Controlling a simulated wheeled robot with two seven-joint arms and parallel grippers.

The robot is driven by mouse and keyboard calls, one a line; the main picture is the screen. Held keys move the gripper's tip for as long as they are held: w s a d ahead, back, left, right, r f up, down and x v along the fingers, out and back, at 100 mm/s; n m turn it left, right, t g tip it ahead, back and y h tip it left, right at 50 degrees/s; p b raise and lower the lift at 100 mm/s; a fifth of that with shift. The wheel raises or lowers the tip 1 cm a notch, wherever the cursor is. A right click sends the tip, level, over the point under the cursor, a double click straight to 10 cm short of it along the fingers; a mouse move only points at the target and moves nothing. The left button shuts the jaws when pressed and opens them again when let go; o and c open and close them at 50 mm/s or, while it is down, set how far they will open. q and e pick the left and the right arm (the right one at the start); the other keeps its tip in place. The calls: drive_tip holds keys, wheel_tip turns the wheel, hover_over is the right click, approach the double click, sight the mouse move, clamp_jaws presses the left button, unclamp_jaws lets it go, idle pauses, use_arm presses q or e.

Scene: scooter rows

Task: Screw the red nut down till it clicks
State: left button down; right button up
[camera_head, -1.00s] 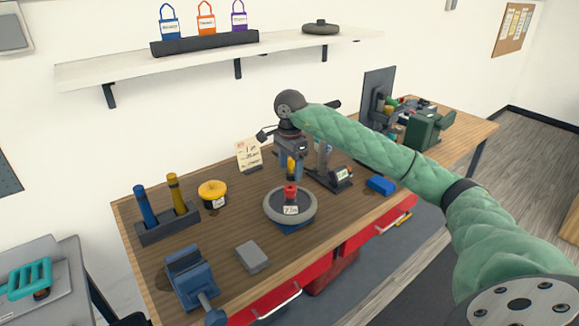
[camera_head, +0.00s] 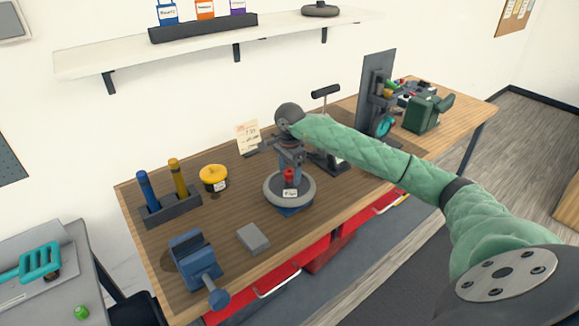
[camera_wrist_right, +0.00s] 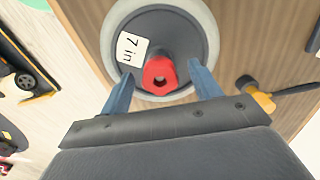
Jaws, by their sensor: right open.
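The red nut (camera_head: 289,175) sits at the middle of a grey wheel (camera_head: 270,189), which lies flat on a blue base on the workbench. The wheel carries a white label. In the right wrist view the red nut (camera_wrist_right: 160,73) has a hole in its top, and the wheel's label reads "7 in". My right gripper (camera_head: 290,168) points down over the wheel. Its open blue fingers (camera_wrist_right: 161,72) show on either side of the nut, apart from it. I cannot tell how far the tips are above the wheel. My left gripper is out of view.
A blue vice (camera_head: 192,258) and a grey block (camera_head: 253,238) are at the bench's front left. A yellow tub (camera_head: 214,178) and a rack with two bottles (camera_head: 170,213) stand behind. A stand (camera_head: 328,160) and green machine (camera_head: 424,114) are to the right.

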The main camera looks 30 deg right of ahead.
sight(289, 173)
drive_tip(key=c, duration=1.1)
drive_tip(key=shift+o, duration=0.2)
drive_tip(key=shift+f+m, duration=0.1)
drive_tip(key=shift+m, duration=0.4)
drive_tip(key=o, duration=1)
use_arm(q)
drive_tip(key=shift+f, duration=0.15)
use_arm(e)
drive_tip(key=shift+o, duration=0.2)
drive_tip(key=shift+b, duration=0.3)
wheel_tip(289, 173, up, 6)
drive_tip(key=shift+f+b, duration=0.1)
drive_tip(key=shift+b, duration=1.15)
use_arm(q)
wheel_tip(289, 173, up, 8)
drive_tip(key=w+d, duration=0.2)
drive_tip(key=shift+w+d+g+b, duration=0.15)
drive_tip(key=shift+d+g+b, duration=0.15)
use_arm(e)
drive_tip(key=shift+r, duration=1.05)
